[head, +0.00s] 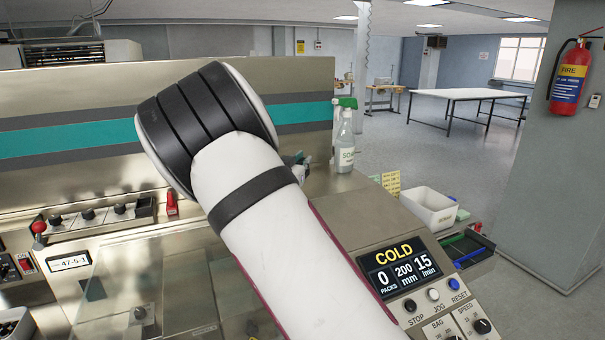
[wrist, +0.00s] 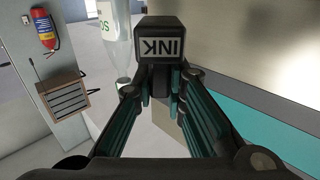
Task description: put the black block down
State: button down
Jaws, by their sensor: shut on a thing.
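In the head view my white arm with black bands crosses the middle and hides most of the gripper. The block cannot be made out there.
In the head view, spray bottles (head: 345,140) stand on the steel machine top behind my arm. A white bin (head: 429,208) sits to the right. The control panel (head: 404,271) reads "COLD". A clear cover (head: 165,275) lies left of my arm. A bottle (wrist: 113,38) is close left of the block.

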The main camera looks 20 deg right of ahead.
jog(key=shift+w+d+f+p, duration=0.15)
jog(key=shift+f+p, duration=0.35)
jog(key=shift+f, duration=1.25)
jog(key=shift+f, duration=0.1)
jog(key=c, duration=1.6)
grip_release()
jog(key=shift+c, duration=0.2)
